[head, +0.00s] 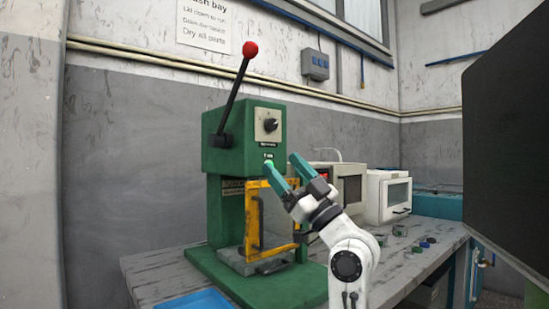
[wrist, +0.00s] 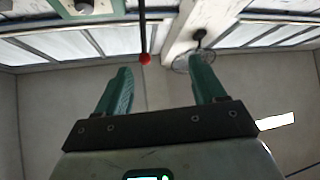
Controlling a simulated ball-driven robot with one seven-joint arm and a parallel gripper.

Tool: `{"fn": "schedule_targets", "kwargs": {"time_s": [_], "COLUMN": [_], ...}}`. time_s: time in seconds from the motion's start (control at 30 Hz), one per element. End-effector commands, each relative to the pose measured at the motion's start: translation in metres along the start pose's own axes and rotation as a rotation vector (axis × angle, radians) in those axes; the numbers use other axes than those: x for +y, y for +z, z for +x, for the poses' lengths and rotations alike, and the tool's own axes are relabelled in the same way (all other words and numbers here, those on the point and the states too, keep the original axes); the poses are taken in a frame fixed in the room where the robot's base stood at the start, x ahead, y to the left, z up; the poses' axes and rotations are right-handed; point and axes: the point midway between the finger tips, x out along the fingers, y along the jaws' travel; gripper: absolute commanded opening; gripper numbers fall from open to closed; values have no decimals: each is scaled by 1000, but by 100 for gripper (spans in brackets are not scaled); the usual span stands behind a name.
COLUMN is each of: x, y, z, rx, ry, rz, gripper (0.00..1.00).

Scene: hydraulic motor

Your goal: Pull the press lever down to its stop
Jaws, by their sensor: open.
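The press (head: 243,200) is a green machine on the bench, with a black dial on its head and a yellow-framed guard (head: 270,215) below. Its press lever (head: 236,92) is a black rod with a red ball knob (head: 250,49). The lever stands raised, tilted slightly right, from the left side of the head. My gripper (head: 281,165) has teal fingers, open and empty, in front of the head's lower right, well below the knob. In the wrist view my open fingers (wrist: 160,82) point up, and the red knob (wrist: 145,59) with its black rod shows beyond them, apart from them.
A blue tray (head: 195,301) lies at the bench's front left. White box-shaped machines (head: 388,196) stand behind my arm, and small round parts (head: 424,244) lie on the bench at right. A large dark panel (head: 508,150) fills the right side. The space around the knob is clear.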

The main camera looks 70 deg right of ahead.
Motion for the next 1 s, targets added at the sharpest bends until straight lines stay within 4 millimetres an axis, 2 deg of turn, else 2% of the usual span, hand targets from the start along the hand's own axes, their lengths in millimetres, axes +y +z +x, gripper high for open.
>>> {"fn": "schedule_targets", "kwargs": {"time_s": [0.03, 0.1, 0.3, 1.0], "x": [0, 0, 0, 0], "y": [2, 2, 1, 0], "z": [-12, -24, -46, -51], "rx": [-3, -3, -2, 0], "ry": [2, 2, 1, -1], "rz": [-2, -2, -2, 0], "gripper": [70, 70, 70, 70]}}
